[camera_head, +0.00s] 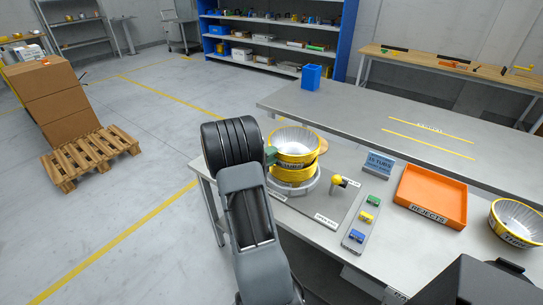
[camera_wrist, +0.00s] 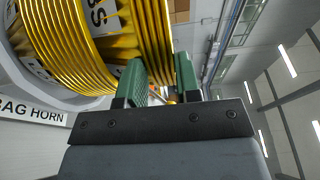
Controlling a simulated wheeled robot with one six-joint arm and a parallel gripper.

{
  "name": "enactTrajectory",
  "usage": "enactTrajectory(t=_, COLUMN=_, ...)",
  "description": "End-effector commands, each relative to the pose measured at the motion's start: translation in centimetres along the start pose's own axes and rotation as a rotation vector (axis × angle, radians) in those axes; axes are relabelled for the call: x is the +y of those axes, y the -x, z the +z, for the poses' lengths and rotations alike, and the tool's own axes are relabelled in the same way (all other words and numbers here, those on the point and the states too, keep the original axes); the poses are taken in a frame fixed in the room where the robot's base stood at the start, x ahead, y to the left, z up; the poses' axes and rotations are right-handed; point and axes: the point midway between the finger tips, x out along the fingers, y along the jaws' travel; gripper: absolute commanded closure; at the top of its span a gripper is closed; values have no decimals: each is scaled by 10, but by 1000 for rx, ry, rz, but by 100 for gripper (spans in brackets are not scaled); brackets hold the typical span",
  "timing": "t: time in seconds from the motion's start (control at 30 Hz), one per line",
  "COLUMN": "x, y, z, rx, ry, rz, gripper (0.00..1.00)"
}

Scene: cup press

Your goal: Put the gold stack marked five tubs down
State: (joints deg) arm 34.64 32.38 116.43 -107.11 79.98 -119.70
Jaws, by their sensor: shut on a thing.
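A gold stack of ribbed tubs (camera_head: 296,139) with a pale, open top is at the front left of the grey bench. It also fills the upper left of the wrist view (camera_wrist: 75,40), with a partly seen white label that I cannot read fully. My gripper (camera_head: 270,156) is at its left side, its green fingers (camera_wrist: 160,76) shut on the stack's edge. More gold (camera_head: 293,176) shows directly below, over a pale round ring (camera_head: 304,189); I cannot tell whether the two gold parts touch.
A yellow-knobbed lever (camera_head: 337,180) stands close right of the ring. Beyond it are a 15 TUBS sign (camera_head: 379,165), a strip of coloured buttons (camera_head: 366,217) and an orange REJECTS tray (camera_head: 432,192). A blue bin (camera_head: 311,77) stands on the rear bench, mostly clear (camera_head: 350,113).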

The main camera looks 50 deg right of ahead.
Motion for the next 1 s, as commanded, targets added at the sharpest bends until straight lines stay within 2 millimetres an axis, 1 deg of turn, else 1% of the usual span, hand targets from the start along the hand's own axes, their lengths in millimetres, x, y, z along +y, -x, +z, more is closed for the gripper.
enactTrajectory(t=0.57, x=12, y=0, z=0, rx=-1, ry=-1, rz=0, gripper=93)
enactTrajectory(t=0.6, x=12, y=0, z=0, rx=-1, ry=0, rz=0, gripper=67)
enactTrajectory(t=0.83, x=12, y=0, z=0, rx=-1, ry=0, rz=0, gripper=45)
enactTrajectory(t=0.87, x=12, y=0, z=0, rx=-1, ry=0, rz=0, gripper=44)
enactTrajectory(t=1.0, x=12, y=0, z=0, rx=-1, ry=0, rz=0, gripper=44)
